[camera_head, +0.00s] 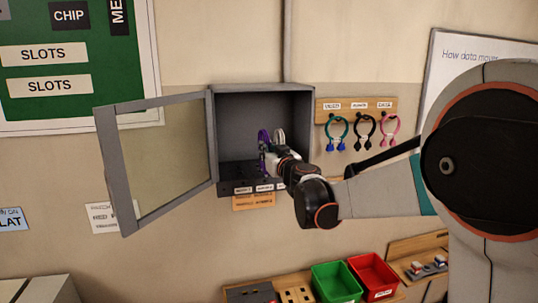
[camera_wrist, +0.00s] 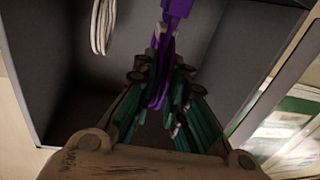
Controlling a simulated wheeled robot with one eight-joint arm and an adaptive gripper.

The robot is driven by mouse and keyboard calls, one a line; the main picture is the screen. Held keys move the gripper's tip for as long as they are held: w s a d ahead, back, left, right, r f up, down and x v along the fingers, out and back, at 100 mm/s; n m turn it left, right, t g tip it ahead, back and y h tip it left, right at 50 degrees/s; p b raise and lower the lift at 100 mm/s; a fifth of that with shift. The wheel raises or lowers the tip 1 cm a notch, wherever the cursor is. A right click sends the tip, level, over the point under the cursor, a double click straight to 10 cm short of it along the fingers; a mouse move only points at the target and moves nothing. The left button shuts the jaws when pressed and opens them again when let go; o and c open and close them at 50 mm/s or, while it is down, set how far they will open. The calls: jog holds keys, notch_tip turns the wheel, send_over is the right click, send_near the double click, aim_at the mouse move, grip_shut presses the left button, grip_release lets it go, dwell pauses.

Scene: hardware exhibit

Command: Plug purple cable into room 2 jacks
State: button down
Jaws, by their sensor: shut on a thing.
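The purple cable (camera_head: 263,139) is inside the open grey wall box (camera_head: 312,120). My gripper (camera_head: 272,157) reaches into the box from the right. In the wrist view my gripper (camera_wrist: 161,45) is shut on the purple cable (camera_wrist: 178,9), which shows above and between the fingers. A dark jack panel (camera_head: 228,172) lies along the bottom of the box, with small white labels (camera_head: 243,190) on its front edge. The label text is too small to read, so I cannot tell which jacks are room 2. My gripper and arm hide part of the panel's right side.
A coiled white cable (camera_wrist: 103,25) hangs inside the box, beside my gripper. The glazed box door (camera_head: 163,155) stands open to the left. A wooden rack (camera_head: 385,104) with teal, black and pink cables is on the wall at right. Green (camera_head: 337,283) and red (camera_head: 374,276) bins stand below.

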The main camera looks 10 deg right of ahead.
jog(key=shift+w+b, duration=0.7)
jog(key=shift+w, duration=3.55)
jog(key=shift+m+h, duration=0.4)
jog(key=shift+h, duration=0.1)
jog(key=shift+b, duration=0.85)
jog(key=shift+f+b, duration=1)
jog(key=shift+b, duration=0.35)
dwell(1.1)
